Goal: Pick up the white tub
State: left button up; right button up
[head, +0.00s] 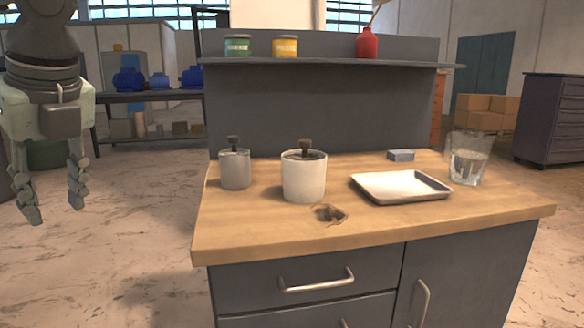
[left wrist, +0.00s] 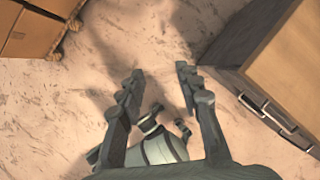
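The white tub (head: 304,179) stands upright on the wooden bench top, near its front left part, in the head view. A dark knobbed piece shows in its open top. My left gripper (head: 55,195) hangs at the far left of the head view, fingers down, well apart from the tub and left of the bench. In the left wrist view its fingers (left wrist: 158,88) are spread with nothing between the tips but floor farther below. The tub does not show in the left wrist view. My right gripper is in neither view.
On the bench top (head: 260,225), a grey tub (head: 235,169) stands left of the white tub. A metal tray (head: 400,186), a glass (head: 467,160) and a small grey block (head: 401,155) are to the right. A dark brown patch (head: 330,214) lies in front. A shelf (head: 340,63) overhangs behind.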

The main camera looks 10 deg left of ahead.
aim_at(304, 181)
jog(key=i+j+z, duration=0.25)
jog(key=z, duration=0.2)
jog(key=i+j+z, duration=0.5)
jog(key=j+z, duration=0.15)
jog(key=z, duration=0.4)
